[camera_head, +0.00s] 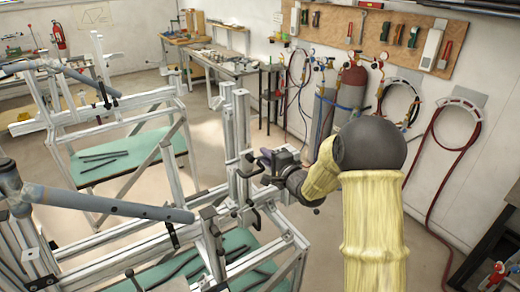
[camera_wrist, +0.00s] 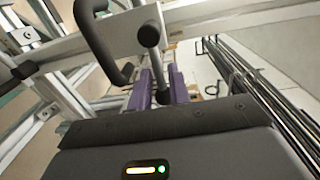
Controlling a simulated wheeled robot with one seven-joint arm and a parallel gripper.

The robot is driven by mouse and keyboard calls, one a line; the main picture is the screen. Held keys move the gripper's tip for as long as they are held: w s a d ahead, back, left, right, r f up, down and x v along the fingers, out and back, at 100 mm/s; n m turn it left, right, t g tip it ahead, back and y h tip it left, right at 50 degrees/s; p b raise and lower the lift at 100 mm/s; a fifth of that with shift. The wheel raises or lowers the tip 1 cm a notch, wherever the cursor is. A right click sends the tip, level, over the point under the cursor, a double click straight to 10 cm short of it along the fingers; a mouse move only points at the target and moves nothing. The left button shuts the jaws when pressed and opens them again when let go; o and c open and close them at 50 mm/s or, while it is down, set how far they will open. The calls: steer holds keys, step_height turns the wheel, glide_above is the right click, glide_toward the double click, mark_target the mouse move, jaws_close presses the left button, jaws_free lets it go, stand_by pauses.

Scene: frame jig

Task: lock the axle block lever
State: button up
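The jig's axle block seems to be the pale block (camera_wrist: 137,33) at the top of the wrist view. A black curved handle (camera_wrist: 96,42) is left of the lever, apart from the fingers. In the head view my gripper (camera_head: 262,160) is beside the jig's upright posts (camera_head: 241,125), at their right. The fingers are on both sides of the lever; whether they press on it cannot be seen.
Grey tubes (camera_head: 110,205) lie across the jig at the left, above a green shelf (camera_head: 185,270). A second frame (camera_head: 125,110) stands behind. Gas cylinders (camera_head: 352,88) and hanging hoses (camera_head: 455,135) are along the right wall. Open floor (camera_head: 335,235) shows right of the jig.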

steer(key=shift+w+a, duration=0.3)
steer(key=shift+w, duration=0.35)
steer(key=shift+w+a+p, duration=0.3)
steer(key=shift+w+a, duration=0.15)
steer(key=shift+f, duration=0.1)
jaws_close()
